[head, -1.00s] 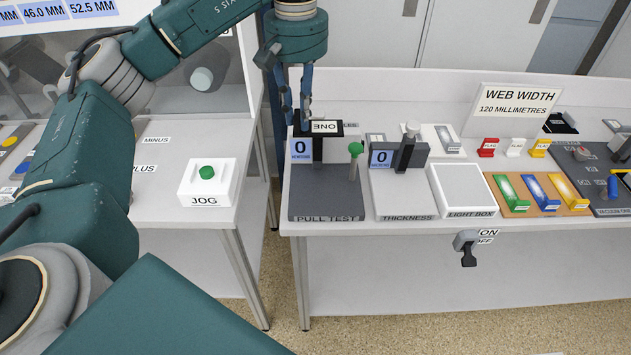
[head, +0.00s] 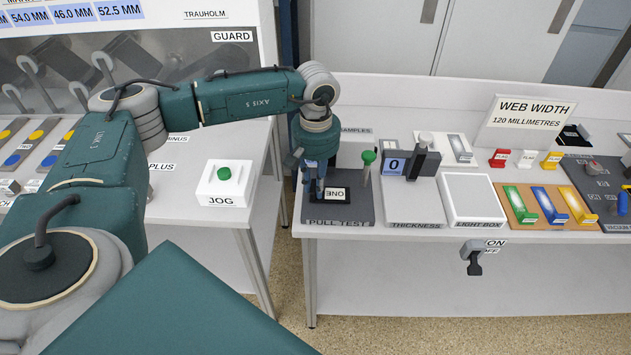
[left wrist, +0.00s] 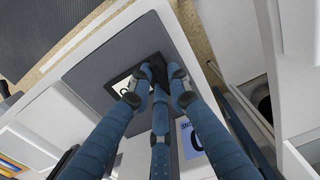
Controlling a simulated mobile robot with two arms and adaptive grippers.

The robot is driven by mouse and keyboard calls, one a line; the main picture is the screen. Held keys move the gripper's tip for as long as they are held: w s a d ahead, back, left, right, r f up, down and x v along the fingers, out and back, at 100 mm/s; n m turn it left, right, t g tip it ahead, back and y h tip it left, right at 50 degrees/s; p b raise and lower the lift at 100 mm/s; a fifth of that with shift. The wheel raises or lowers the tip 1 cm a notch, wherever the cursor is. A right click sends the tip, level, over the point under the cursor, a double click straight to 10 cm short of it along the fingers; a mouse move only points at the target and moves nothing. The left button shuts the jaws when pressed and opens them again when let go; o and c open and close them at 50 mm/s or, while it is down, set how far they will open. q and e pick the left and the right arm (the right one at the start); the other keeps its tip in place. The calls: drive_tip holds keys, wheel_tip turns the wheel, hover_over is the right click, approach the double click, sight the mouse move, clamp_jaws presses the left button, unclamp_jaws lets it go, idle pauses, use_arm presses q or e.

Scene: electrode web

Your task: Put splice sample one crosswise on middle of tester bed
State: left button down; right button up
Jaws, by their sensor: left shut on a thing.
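Splice sample one (head: 346,197) is a black strip with a white label reading ONE. It is over the grey pull test bed (head: 352,216), toward its near part; whether it touches the bed I cannot tell. My left gripper (head: 316,193) is shut on the sample's left end and points down. In the left wrist view the fingers (left wrist: 160,78) close on the black strip, its label (left wrist: 121,88) partly covered, with the grey bed (left wrist: 92,62) beneath. The tester's green-topped post (head: 368,158) stands right of the sample. My right gripper is out of view.
The thickness gauge (head: 412,200) and light box (head: 473,200) stand to the right. A SAMPLES label (head: 356,130) lies behind the tester. The JOG button box (head: 223,184) is on the left bench, across a gap. An ON/OFF lever (head: 473,258) hangs on the bench front.

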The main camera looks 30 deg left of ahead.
use_arm(q)
drive_tip(key=shift+f, duration=0.2)
drive_tip(key=c, duration=1.6)
unclamp_jaws()
drive_tip(key=shift+f, duration=0.1)
drive_tip(key=shift+c, duration=0.2)
drive_tip(key=shift+r, duration=0.25)
drive_tip(key=shift+w+r, duration=0.1)
drive_tip(key=shift+r, duration=0.2)
wheel_tip(320, 180, up, 11)
drive_tip(key=b, duration=0.3)
drive_tip(key=shift+r, duration=0.1)
